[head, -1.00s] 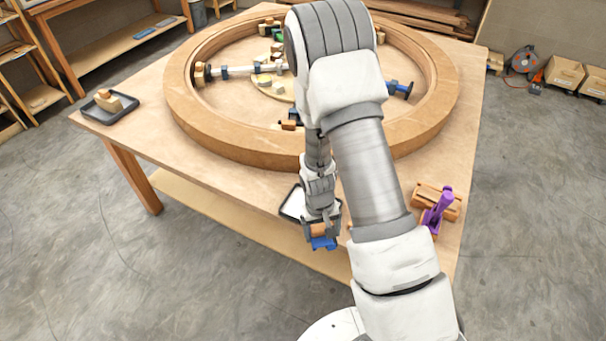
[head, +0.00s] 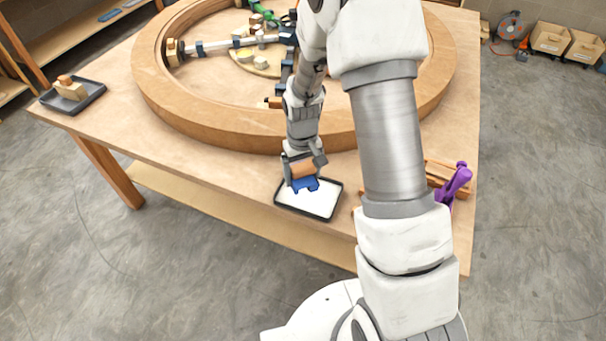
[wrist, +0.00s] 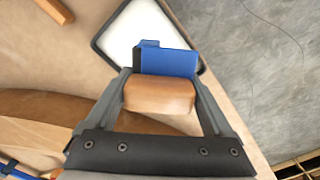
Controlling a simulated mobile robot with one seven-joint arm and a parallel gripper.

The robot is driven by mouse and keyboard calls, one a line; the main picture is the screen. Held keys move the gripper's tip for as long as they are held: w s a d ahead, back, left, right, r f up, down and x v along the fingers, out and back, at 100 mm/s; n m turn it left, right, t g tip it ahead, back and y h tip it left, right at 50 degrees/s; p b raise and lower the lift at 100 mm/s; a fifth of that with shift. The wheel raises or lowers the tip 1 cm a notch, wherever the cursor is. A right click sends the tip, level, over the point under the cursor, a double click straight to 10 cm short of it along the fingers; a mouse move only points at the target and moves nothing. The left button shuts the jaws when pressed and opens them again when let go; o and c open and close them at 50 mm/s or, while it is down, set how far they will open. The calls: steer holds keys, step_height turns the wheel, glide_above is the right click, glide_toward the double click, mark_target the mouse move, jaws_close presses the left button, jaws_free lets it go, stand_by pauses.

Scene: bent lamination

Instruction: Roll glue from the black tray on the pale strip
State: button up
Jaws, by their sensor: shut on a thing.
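The black tray (head: 336,190) lies near the table's front edge with a white layer of glue (head: 318,203) in it; it also shows in the wrist view (wrist: 100,38). My gripper (head: 303,167) is shut on the wooden handle (wrist: 158,95) of a glue roller with a blue head (head: 306,185). The blue head shows over the tray in the wrist view (wrist: 168,61). I cannot tell whether it touches the glue. I cannot make out a pale strip for certain; my arm covers part of the ring's inside.
A large wooden ring (head: 190,112) fills most of the table (head: 130,137), with clamps and blocks inside it. A purple tool (head: 455,182) stands at the right, beside my arm. A dark tray with wooden blocks (head: 88,98) sits at the left corner.

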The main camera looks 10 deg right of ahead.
steer(key=shift+f+b, duration=2.1)
steer(key=shift+f, duration=1)
steer(key=shift+r, duration=0.15)
steer(key=shift+r+p, duration=2.05)
steer(key=shift+r, duration=0.95)
